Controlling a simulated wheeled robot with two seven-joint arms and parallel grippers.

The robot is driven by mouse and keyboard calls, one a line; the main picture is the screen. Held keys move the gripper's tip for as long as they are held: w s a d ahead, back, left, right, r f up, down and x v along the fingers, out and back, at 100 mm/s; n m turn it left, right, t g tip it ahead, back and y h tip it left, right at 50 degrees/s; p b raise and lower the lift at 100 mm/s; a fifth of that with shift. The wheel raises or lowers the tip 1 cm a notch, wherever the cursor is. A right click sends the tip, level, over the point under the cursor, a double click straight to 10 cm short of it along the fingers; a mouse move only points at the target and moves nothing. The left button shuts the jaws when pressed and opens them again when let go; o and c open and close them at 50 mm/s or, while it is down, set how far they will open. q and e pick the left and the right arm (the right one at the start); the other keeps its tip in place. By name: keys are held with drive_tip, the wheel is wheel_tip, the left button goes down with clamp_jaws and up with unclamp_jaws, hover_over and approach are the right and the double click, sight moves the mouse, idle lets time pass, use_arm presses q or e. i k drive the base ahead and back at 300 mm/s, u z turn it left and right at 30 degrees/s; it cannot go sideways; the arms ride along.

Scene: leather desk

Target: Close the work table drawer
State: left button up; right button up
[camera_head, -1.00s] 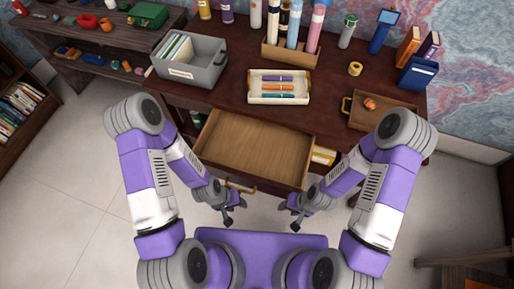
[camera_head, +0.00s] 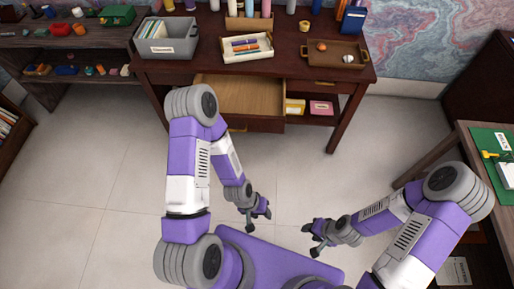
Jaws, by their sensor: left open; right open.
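The work table (camera_head: 380,72) is dark brown and stands at the top of the head view. Its drawer (camera_head: 243,95) is pulled out, with a bare, empty-looking wooden bottom. The drawer's left front part is hidden behind my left arm. My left gripper (camera_head: 258,213) is open and empty over the floor, well in front of the drawer and apart from it. My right gripper (camera_head: 314,238) is open and empty, further right and nearer to my body, also apart from the drawer.
On the table stand a grey bin (camera_head: 167,41), a pen tray (camera_head: 247,47) and a wooden tray (camera_head: 333,53). A shelf holds a yellow box (camera_head: 295,106) and a pink box (camera_head: 321,107). A side table (camera_head: 450,150) stands at right. The tiled floor between is free.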

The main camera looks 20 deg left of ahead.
sight(253, 104)
drive_tip(key=u, duration=0.7)
drive_tip(key=i, duration=0.7)
drive_tip(key=u, duration=0.4)
drive_tip(key=k, duration=0.5)
drive_tip(key=z, duration=0.95)
drive_tip(key=i, duration=0.7)
drive_tip(key=u, duration=0.6)
